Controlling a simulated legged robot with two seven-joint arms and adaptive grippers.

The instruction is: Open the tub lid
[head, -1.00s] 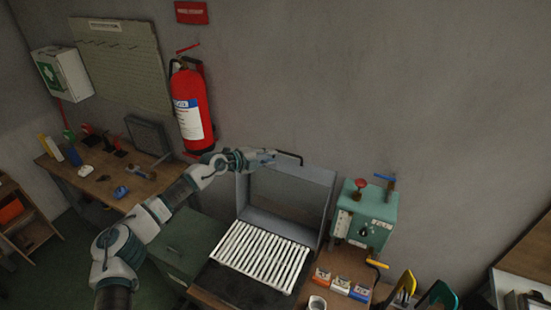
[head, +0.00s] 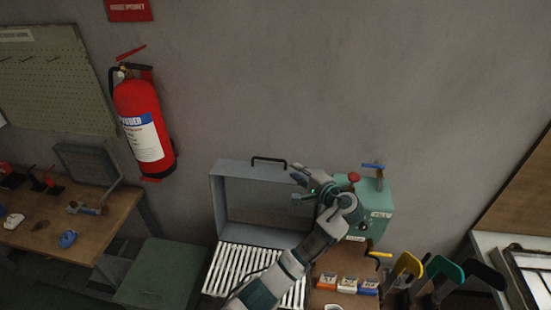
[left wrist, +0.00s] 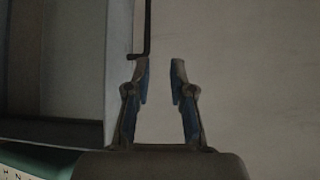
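The tub lid (head: 232,168) is a grey, shallow, box-like cover standing raised at the back of the tub, its hollow inner side facing me. Its black bar handle (head: 268,160) is on the top edge; a dark bar by the lid also shows in the left wrist view (left wrist: 147,28). White ribbed bars (head: 228,272) lie in front of and below the lid. My left gripper (head: 297,185) is at the lid's upper right side, right of the handle. Its two fingers are apart with nothing between them in the left wrist view (left wrist: 160,82). My right gripper is not in view.
A teal control box (head: 377,208) with red and blue-handled fittings stands close to the right of my left gripper. Small labelled boxes (head: 347,284) sit at the front right. A green cabinet (head: 160,270) stands left. A fire extinguisher (head: 144,120) hangs on the wall.

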